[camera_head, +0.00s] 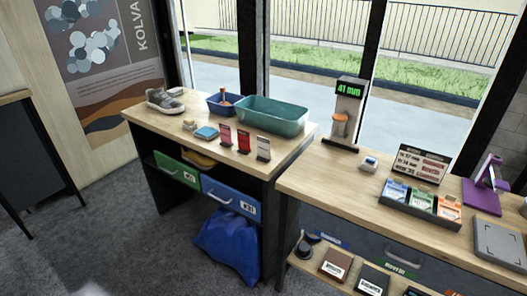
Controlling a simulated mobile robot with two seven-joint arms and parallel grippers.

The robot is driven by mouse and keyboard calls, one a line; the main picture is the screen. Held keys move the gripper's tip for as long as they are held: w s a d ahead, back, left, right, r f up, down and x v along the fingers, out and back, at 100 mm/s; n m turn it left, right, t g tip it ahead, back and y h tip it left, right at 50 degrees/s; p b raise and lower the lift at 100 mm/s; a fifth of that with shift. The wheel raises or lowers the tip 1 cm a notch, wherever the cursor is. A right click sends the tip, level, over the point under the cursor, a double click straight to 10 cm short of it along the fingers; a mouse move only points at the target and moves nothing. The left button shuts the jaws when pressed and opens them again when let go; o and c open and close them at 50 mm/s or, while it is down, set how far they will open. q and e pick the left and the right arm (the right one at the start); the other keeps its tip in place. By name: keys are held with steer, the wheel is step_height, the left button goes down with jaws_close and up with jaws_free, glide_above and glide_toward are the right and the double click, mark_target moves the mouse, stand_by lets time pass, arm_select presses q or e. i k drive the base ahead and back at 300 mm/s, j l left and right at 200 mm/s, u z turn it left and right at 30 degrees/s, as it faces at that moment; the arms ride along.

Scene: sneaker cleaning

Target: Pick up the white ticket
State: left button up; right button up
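A white ticket (263,148) stands upright near the front right corner of the left wooden table (205,160). It is the rightmost of three upright cards in a row. A red ticket (243,141) stands just left of it, and another red ticket (226,135) stands further left. The printing on the cards is too small to read. The teal tub (275,118) is close behind the white ticket. Neither of my grippers shows in the head view.
A sneaker (163,101), a blue bin (222,104) and a blue pad (206,133) share the left table. A measuring stand (347,110) and a box of colored packets (420,203) are on the right table (335,187).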

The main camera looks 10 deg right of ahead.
mark_target(264, 144)
steer(key=i+j+z, duration=0.15)
steer(key=i+j, duration=0.6)
steer(key=i+j+z, duration=0.15)
steer(key=i+j, duration=0.6)
steer(key=j, duration=0.05)
